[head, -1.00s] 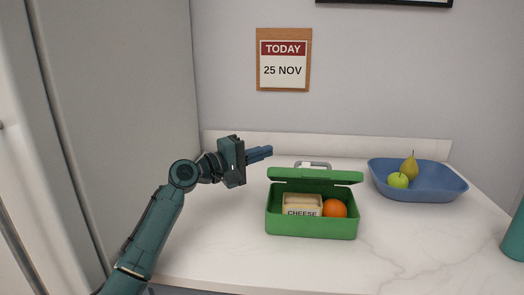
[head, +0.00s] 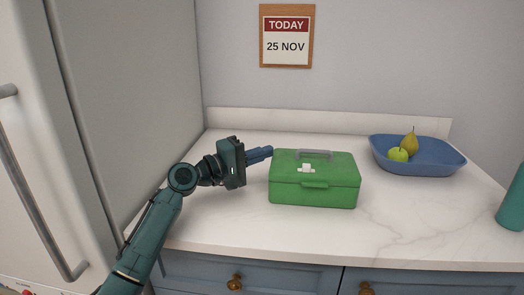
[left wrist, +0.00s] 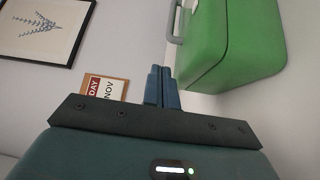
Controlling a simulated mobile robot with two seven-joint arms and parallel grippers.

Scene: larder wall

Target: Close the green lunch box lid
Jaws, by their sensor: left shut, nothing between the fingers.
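The green lunch box (head: 313,194) stands on the white counter with its lid (head: 335,165) down over it. A grey handle and a small white mark show on the lid, and a green latch tab is at the front. The contents are hidden under the lid. My left gripper (head: 270,151) is shut and empty, with its fingertips at the lunch box's left back corner; I cannot tell whether they touch it. In the left wrist view the shut fingers (left wrist: 162,86) are beside the green box (left wrist: 235,45). My right gripper is not in view.
A blue bowl (head: 440,163) with a green apple (head: 398,154) and a pear (head: 410,141) stands to the right. A teal object (head: 512,202) is at the right edge. A fridge (head: 110,110) is on the left. The counter (head: 420,220) is clear in front of the bowl.

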